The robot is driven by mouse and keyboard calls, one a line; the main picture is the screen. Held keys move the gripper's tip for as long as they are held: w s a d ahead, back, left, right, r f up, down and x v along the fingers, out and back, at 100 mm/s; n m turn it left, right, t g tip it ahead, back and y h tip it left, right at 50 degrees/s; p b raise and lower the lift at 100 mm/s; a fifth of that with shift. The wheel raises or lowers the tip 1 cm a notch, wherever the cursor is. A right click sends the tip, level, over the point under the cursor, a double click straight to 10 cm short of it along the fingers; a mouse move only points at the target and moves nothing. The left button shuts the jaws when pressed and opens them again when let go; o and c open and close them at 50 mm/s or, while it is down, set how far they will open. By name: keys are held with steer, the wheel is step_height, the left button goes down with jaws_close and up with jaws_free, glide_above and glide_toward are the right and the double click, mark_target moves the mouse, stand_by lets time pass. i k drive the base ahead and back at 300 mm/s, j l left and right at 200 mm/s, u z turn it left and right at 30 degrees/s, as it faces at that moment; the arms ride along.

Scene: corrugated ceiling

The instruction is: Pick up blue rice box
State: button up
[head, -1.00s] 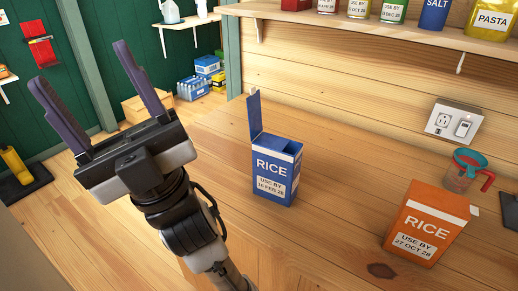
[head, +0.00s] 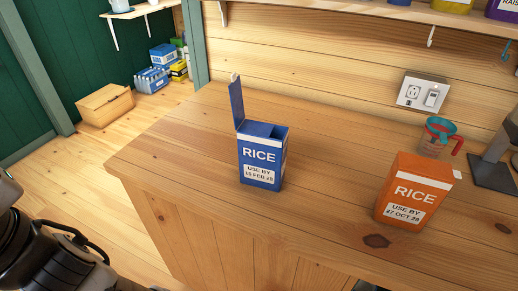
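The blue rice box (head: 261,160) stands upright on the wooden counter (head: 320,215), left of the middle in the head view. Its lid is flipped open and rises at the back left. Its white label reads "USE BY 15 FEB 28". Part of my arm shows at the lower left edge, away from the box. My gripper and its fingers are outside the picture.
An orange rice box (head: 410,192) stands to the right on the counter. A measuring cup (head: 435,138) with a red handle is behind it. A shelf (head: 370,10) runs above. The counter around the blue box is clear.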

mark_target(262, 147)
steer(key=j+z, duration=0.15)
steer(key=j, duration=0.8)
steer(key=k+j+z, duration=0.1)
steer(key=j, duration=0.85)
steer(key=i+j+z, duration=0.1)
steer(key=j, duration=0.65)
steer(key=i, duration=0.35)
